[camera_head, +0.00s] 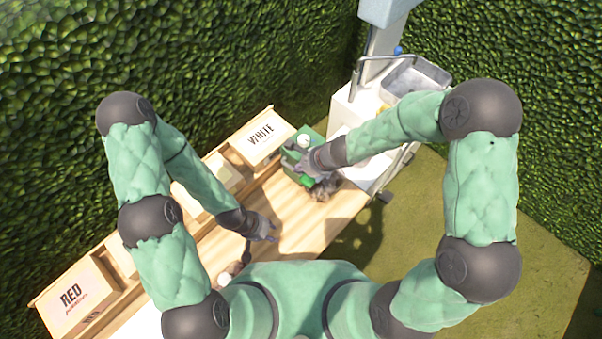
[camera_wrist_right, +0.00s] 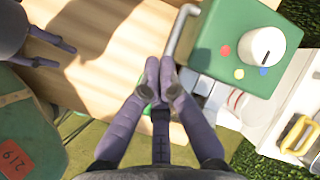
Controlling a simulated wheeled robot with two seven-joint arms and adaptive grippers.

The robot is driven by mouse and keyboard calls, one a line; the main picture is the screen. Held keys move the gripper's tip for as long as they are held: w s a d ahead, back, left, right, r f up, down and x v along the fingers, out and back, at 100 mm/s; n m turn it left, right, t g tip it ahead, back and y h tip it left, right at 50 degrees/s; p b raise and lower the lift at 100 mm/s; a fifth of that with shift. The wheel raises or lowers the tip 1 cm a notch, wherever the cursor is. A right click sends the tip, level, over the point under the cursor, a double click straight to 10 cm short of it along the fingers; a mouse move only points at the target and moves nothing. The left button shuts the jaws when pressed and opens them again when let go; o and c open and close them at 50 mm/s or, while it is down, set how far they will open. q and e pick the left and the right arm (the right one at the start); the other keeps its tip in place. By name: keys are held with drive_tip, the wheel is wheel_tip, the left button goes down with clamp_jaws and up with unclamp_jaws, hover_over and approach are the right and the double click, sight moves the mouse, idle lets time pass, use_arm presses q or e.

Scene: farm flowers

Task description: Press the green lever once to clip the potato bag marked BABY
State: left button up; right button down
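A green clipping machine (camera_head: 291,157) with a white knob stands at the table's far right end. In the right wrist view its green box (camera_wrist_right: 215,50) shows the white knob (camera_wrist_right: 262,46), coloured dots and a bent grey metal bar (camera_wrist_right: 178,32). My right gripper (camera_head: 298,172) is beside the machine; in the wrist view its fingers (camera_wrist_right: 160,66) are together, with nothing clearly held. A small bright green part (camera_wrist_right: 145,92) shows behind them; I cannot tell if it is the lever. My left gripper (camera_head: 268,234) is open and empty over the table. No BABY marking is readable.
Wooden table (camera_head: 285,215) with bare space between my grippers. A WHITE crate (camera_head: 262,138) and a RED crate (camera_head: 78,300) stand along its back. A white cart (camera_head: 345,112) with a metal tray (camera_head: 425,72) is to the right. Hedges (camera_head: 240,50) enclose the area.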

sight(302, 175)
use_arm(q)
drive_tip(key=shift+f, duration=0.15)
use_arm(e)
drive_tip(key=shift+f, duration=0.1)
use_arm(q)
drive_tip(key=shift+f+b, duration=0.35)
drive_tip(key=shift+b, duration=0.15)
use_arm(e)
drive_tip(key=shift+d+f, duration=0.1)
drive_tip(key=shift+f, duration=0.2)
